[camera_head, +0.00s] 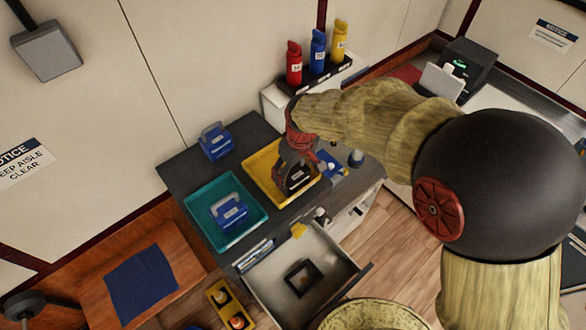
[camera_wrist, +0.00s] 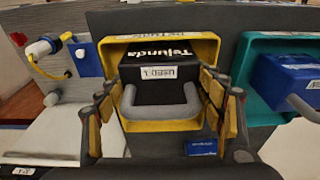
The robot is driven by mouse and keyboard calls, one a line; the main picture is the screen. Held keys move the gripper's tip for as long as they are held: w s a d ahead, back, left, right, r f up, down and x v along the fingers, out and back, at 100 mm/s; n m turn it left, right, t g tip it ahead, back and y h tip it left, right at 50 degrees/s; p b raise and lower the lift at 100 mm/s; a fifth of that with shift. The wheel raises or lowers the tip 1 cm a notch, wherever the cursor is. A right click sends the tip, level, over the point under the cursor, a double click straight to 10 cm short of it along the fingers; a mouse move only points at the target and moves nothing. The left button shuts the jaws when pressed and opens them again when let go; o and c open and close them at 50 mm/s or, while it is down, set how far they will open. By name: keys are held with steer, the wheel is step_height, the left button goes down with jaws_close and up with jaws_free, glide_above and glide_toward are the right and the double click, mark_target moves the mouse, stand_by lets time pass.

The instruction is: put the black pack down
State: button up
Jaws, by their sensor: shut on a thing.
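The black pack (camera_wrist: 160,88) has a grey handle and a white label. In the wrist view it sits between the two fingers of my gripper (camera_wrist: 162,115), which is shut on it. The yellow tray (camera_wrist: 111,50) frames the pack on several sides. In the head view my gripper (camera_head: 299,160) points down at the yellow tray (camera_head: 256,172), and the black pack (camera_head: 297,178) shows partly below the fingers. I cannot tell whether its underside touches the tray floor.
Left of the yellow tray is a teal tray (camera_head: 196,211) holding a blue pack (camera_head: 229,212). Another blue pack (camera_head: 214,140) stands on the dark counter (camera_head: 180,172) behind. An open drawer (camera_head: 268,300) juts out in front. Red, blue and yellow bottles (camera_head: 318,48) stand at the back.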

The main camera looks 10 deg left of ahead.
mark_target(297, 175)
steer(key=shift+w+r, duration=0.1)
steer(key=shift+r, duration=0.05)
steer(key=o, duration=2.1)
step_height(297, 175, up, 12)
steer(key=s+d, duration=0.1)
steer(key=s+d+r+m+t, duration=0.1)
steer(key=s+d+r+m, duration=0.2)
steer(key=d, duration=0.4)
steer(key=s+d+r+m+t, duration=0.1)
steer(key=s+d+r, duration=0.25)
steer(key=d, duration=0.45)
steer(key=s+d+r+m+t+h, duration=0.1)
steer(key=s+d+m, duration=0.4)
steer(key=s+d, duration=0.6)
steer(key=shift+d+r+m+t+b, duration=0.25)
steer(key=shift+m+t+b, duration=0.2)
steer(key=shift+t, duration=0.35)
